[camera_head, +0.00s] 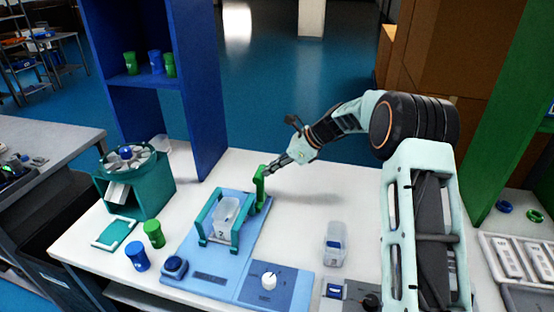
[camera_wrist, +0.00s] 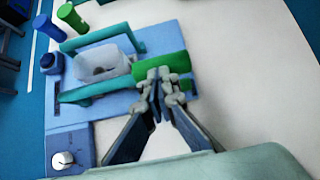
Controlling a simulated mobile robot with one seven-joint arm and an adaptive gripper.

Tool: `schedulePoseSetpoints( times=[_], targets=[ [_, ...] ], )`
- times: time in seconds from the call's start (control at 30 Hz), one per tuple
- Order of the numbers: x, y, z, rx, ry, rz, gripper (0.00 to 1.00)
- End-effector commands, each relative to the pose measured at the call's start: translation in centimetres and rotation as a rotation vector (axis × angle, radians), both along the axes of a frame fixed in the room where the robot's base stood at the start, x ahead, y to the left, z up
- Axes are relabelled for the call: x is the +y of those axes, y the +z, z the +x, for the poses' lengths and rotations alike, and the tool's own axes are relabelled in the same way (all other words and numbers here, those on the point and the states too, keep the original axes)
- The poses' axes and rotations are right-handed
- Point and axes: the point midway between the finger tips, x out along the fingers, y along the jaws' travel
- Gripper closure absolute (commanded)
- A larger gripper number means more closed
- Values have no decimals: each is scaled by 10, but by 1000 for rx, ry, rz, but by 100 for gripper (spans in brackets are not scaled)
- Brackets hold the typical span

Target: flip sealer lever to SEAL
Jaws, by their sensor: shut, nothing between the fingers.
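The sealer (camera_head: 212,240) is a light blue base on the white table, with a teal frame over a clear tray (camera_head: 227,214). Its green lever (camera_head: 259,188) stands up at the back right corner of the base. My gripper (camera_head: 268,172) is shut and empty, with its fingertips at the upper part of the lever. In the wrist view the lever's green grip (camera_wrist: 163,66) lies across, right in front of my closed fingertips (camera_wrist: 160,86). They look to be touching it or very close; I cannot tell which. No SEAL marking is readable.
A blue button (camera_head: 174,267) and a white knob (camera_head: 268,280) sit at the front of the base. Green and blue cups (camera_head: 154,233) stand to the left by a teal carousel (camera_head: 135,180). A clear container (camera_head: 335,245) stands to the right. The table behind it is clear.

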Motion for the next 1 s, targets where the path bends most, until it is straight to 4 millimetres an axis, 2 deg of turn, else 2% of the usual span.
schedulePoseSetpoints(
  times=[0.03,0.2,0.6,1.0],
  targets=[
    [7,9,0,7,5,-31,100],
    [24,10,3,25,7,-143,100],
    [65,1,12,29,1,-133,100],
    [83,-6,17,26,-1,-132,100]
  ],
)
